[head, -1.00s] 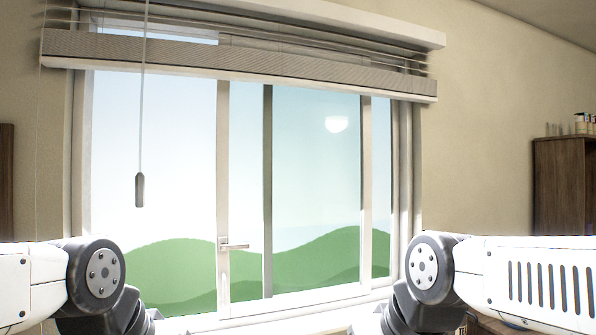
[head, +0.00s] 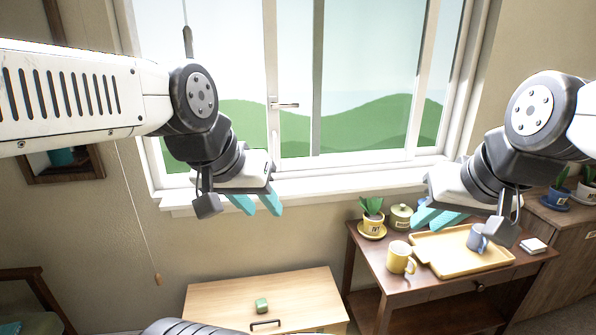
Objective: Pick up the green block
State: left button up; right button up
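The small green block (head: 262,305) rests on the light wooden cabinet top (head: 312,290) at the bottom of the head view. My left gripper (head: 256,203) hangs in the air in front of the window sill, higher in the picture than the block and apart from it. Its two teal fingers are spread and empty. My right gripper (head: 438,219) is to the right, in the air in front of the side table's back area. Its teal fingers show a gap and hold nothing.
A dark wooden table (head: 375,262) stands right of the cabinet. The cabinet top around the block is clear.

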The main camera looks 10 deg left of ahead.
aim_at(262, 307)
jog(key=i+l, duration=0.3)
jog(key=i+l+u, duration=0.15)
jog(key=i+l, duration=0.15)
jog(key=l, duration=0.15)
jog(key=i+l, duration=0.25)
jog(key=l, duration=0.2)
jog(key=u, duration=2.5)
